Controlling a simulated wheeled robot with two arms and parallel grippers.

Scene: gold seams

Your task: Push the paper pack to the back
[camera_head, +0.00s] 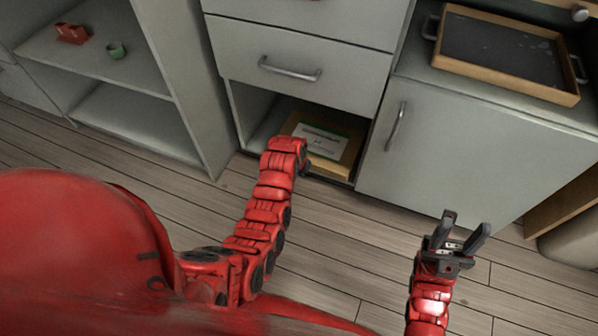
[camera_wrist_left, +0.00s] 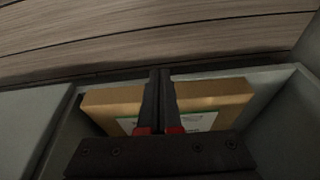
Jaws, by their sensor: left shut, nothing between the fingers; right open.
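The paper pack (camera_head: 322,137), a tan block with a white and green label, lies flat in the open low compartment (camera_head: 252,103) under the drawer. In the left wrist view the pack (camera_wrist_left: 222,92) lies between the compartment walls, its label partly covered by my gripper. My left gripper (camera_wrist_left: 160,74) is shut with nothing between its fingers, which overlap the pack's floor-side edge; I cannot tell whether they touch it. In the head view my left wrist hides the fingers in front of the pack. My right gripper (camera_head: 467,222) is open and empty above the floor.
A closed drawer (camera_head: 290,70) is above the compartment. A closed cabinet door (camera_head: 450,150) is to its right, with a wooden tray (camera_head: 510,83) on top. The wooden floor in front is clear.

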